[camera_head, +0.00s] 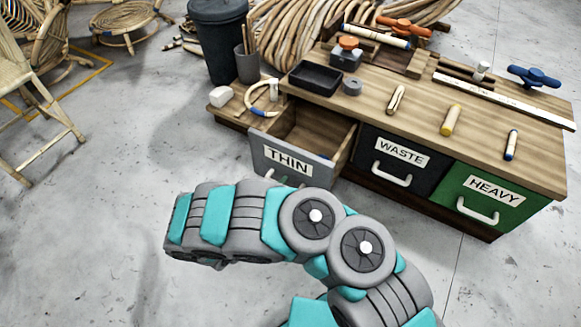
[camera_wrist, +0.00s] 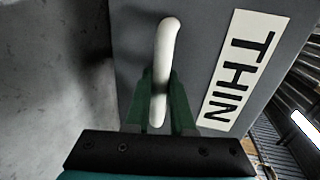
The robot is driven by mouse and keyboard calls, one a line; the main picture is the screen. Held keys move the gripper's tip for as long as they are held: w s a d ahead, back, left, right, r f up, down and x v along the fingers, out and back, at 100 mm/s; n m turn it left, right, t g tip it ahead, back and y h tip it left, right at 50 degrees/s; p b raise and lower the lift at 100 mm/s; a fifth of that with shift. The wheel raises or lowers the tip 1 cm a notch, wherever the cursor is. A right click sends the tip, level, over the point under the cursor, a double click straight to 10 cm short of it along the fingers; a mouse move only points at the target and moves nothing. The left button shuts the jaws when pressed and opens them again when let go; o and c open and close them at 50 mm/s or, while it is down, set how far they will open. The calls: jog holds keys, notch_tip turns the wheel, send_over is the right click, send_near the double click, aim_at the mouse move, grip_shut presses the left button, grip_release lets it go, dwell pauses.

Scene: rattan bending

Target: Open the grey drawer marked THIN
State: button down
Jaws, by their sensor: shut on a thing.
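The grey drawer (camera_head: 270,164) marked THIN is pulled out from the left end of the wooden bench, and its open inside shows from above. In the wrist view the drawer's grey front (camera_wrist: 200,45) stands close, with its THIN label (camera_wrist: 240,68) and a white bar handle (camera_wrist: 166,45). My gripper (camera_wrist: 163,90) is shut on the handle, one green finger on each side of it. In the head view the gripper and most of the handle are hidden behind my arm.
The black WASTE drawer (camera_head: 371,165) and green HEAVY drawer (camera_head: 500,205) are shut. The bench top (camera_head: 425,110) holds a black tray (camera_head: 315,78), several short rods and clamps. A dark bin (camera_head: 217,40) stands behind left. The floor (camera_head: 90,225) at left front is clear.

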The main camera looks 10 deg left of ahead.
jog(key=shift+f+p+v, duration=0.15)
jog(key=shift+p+v, duration=0.1)
jog(key=shift+v, duration=0.55)
jog(key=shift+f+p+v, duration=0.2)
jog(key=shift+v, duration=0.6)
jog(key=shift+s, duration=0.1)
jog(key=c, duration=0.8)
grip_release()
jog(key=v, duration=0.7)
jog(key=shift+s+a+p, duration=0.1)
jog(key=shift+s+p, duration=0.2)
jog(key=shift+p, duration=0.1)
